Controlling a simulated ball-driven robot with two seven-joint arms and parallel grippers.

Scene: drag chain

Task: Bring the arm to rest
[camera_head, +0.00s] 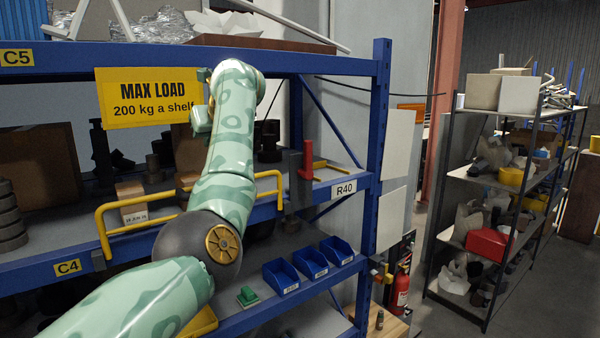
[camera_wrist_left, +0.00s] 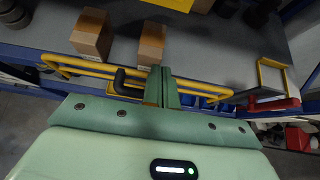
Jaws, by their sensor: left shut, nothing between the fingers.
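My left arm (camera_head: 222,165) comes in from the lower left in the head view, bends at a dark elbow joint and rises in front of the shelf. Its far end is high, beside the yellow load sign (camera_head: 145,97). The hand is mostly hidden behind my arm there. In the left wrist view my left gripper (camera_wrist_left: 162,76) is shut, its green fingers together with nothing between them. The fingers show against the shelf and yellow rail; whether they touch anything I cannot tell. My right gripper is not in view.
The blue rack has a yellow rail (camera_head: 108,228) along its middle shelf, also in the wrist view (camera_wrist_left: 205,87). Cartons (camera_wrist_left: 92,34), a red-handled item (camera_head: 306,160) and blue bins (camera_head: 281,276) stand on it.

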